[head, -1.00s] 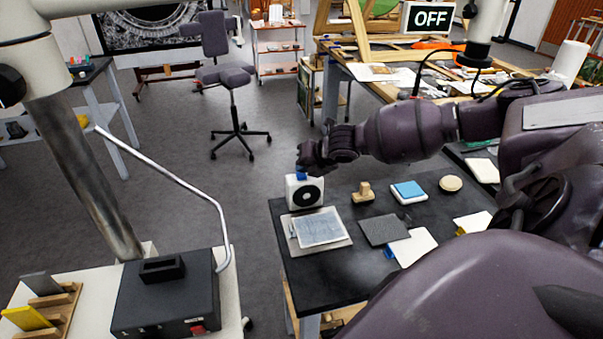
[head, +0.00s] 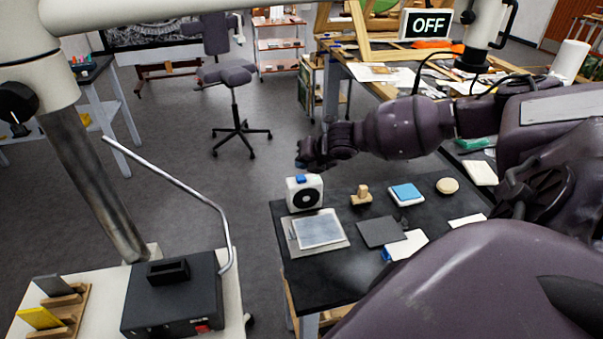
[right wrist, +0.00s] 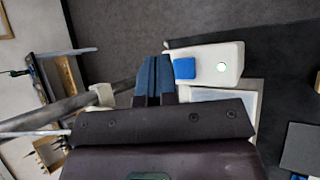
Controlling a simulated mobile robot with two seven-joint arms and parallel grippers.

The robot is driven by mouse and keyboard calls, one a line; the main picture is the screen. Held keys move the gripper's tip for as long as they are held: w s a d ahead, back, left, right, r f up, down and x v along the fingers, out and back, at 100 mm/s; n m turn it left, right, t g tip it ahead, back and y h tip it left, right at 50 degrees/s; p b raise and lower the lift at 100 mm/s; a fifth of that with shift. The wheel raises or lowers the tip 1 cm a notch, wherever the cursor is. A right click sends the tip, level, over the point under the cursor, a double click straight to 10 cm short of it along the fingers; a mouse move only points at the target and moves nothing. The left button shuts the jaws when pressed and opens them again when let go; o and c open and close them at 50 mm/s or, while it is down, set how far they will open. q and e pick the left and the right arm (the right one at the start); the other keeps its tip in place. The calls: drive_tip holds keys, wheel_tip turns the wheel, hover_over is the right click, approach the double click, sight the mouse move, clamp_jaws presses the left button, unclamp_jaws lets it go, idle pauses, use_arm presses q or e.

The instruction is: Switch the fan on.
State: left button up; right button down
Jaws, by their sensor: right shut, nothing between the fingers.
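The fan (head: 305,193) is a small white box with a round black grille, upright near the left back edge of the black table. A blue button (head: 301,179) is on its top. In the right wrist view the fan (right wrist: 211,60) shows from above, with the blue button (right wrist: 184,68) and a small round light. A sign (head: 428,23) at the back reads OFF. My right gripper (head: 301,164) is a little above the fan, apart from it. In the right wrist view its dark blue fingers (right wrist: 153,66) are shut and empty, beside the button. My left gripper is out of view.
The black table (head: 345,279) also holds a grey-white panel (head: 319,229), a wooden block (head: 361,196), a blue-topped pad (head: 407,193) and a round tan disc (head: 447,186). A black box (head: 172,298) stands on a white surface at left. Open floor lies between.

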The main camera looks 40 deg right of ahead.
sight(303, 177)
drive_tip(key=shift+r+p, duration=1.25)
drive_tip(key=shift+p, duration=0.2)
drive_tip(key=shift+r, duration=0.95)
